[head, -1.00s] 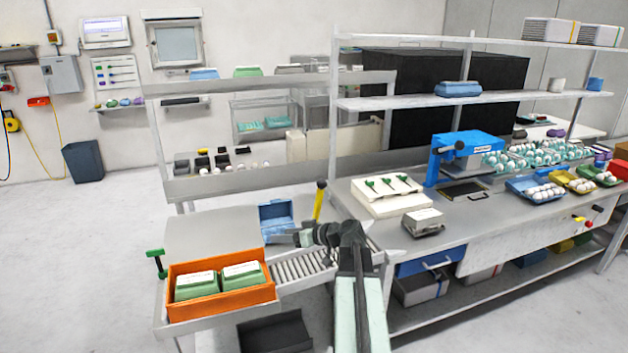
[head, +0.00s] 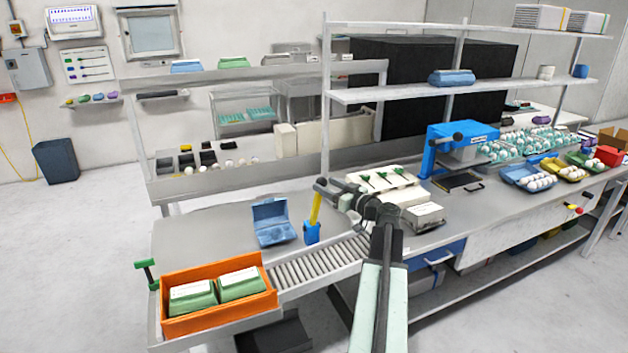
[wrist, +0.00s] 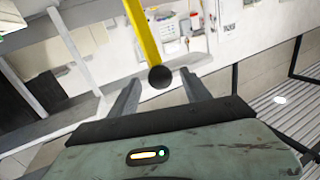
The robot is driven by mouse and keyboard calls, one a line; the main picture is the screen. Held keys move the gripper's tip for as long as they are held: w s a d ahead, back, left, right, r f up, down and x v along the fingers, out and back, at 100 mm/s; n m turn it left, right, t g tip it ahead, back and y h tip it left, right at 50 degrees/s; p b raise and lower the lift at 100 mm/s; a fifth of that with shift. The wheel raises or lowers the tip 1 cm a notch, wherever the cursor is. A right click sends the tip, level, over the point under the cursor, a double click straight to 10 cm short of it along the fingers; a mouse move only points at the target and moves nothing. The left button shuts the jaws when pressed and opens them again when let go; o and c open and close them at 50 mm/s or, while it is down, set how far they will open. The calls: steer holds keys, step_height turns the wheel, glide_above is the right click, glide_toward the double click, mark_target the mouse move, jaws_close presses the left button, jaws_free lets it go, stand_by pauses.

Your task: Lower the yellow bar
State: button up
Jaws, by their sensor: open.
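The yellow bar (head: 316,209) stands nearly upright from a blue base (head: 312,233) beside the roller conveyor. My gripper (head: 322,188) is at the bar's upper end and hides its tip in the head view. In the wrist view the yellow bar (wrist: 143,30) ends in a round black knob (wrist: 160,78). The knob appears between the two spread fingers of my gripper (wrist: 160,84), with space on both sides. I cannot tell whether a finger touches it.
An open blue egg carton (head: 272,222) stands left of the bar. The roller conveyor (head: 318,262) leads to an orange crate (head: 166,325) holding two green cartons. A white box with green-handled tools (head: 385,186) and a grey carton (head: 424,217) are on the right bench.

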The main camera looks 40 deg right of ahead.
steer(key=w, duration=0.6)
steer(key=shift+w, duration=0.25)
jaws_close()
steer(key=shift+s, duration=0.1)
stand_by(0.9)
